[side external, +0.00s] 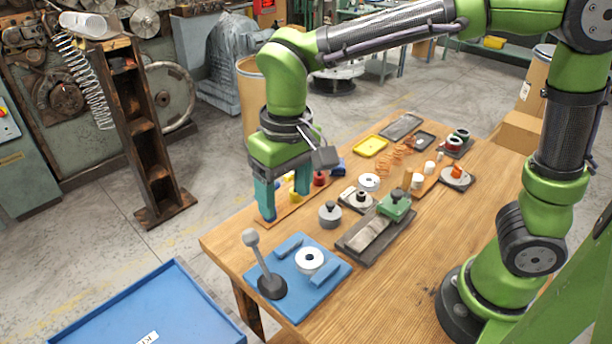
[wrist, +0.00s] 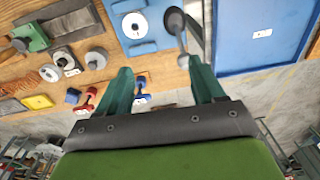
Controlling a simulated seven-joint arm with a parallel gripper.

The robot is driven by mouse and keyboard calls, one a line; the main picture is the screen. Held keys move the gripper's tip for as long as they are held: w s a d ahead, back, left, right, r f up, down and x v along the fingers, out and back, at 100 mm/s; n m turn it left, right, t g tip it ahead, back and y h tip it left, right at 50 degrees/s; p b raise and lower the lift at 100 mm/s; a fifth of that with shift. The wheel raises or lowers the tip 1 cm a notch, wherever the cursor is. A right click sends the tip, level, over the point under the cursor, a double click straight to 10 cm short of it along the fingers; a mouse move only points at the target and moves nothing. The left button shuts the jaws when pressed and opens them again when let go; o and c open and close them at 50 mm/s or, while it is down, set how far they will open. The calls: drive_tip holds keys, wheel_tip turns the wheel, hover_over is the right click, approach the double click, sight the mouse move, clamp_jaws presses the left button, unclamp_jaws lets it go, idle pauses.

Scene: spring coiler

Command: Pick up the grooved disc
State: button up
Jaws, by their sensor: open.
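I cannot tell for sure which piece is the grooved disc. A white disc with a dark centre hole (side external: 309,260) lies on the blue fixture plate (side external: 334,267); it also shows in the wrist view (wrist: 135,25). A second pale disc (side external: 369,182) lies farther back on the table and also shows in the wrist view (wrist: 50,73). No groove is clear on either. My gripper (side external: 283,210) points down, open, over the table's left edge beside the coloured spools. In the wrist view its fingers (wrist: 160,67) stand apart with no disc between them.
A grey knobbed weight (side external: 330,214) and a green-headed clamp block (side external: 376,228) stand nearby. Copper springs and small parts crowd the table's back. A blue tray (side external: 190,300) lies beyond the table's left edge.

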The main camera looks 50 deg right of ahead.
drive_tip(key=s+d, duration=0.1)
drive_tip(key=d, duration=0.3)
drive_tip(key=n+t, duration=0.1)
drive_tip(key=n, duration=0.4)
hover_over(310, 254)
drive_tip(key=s, duration=0.1)
wheel_tip(310, 254, down, 14)
drive_tip(key=shift+a+r, duration=0.1)
drive_tip(key=shift+r, duration=0.15)
drive_tip(key=f, duration=0.5)
drive_tip(key=shift+w+a, duration=0.1)
drive_tip(key=shift+a, duration=0.15)
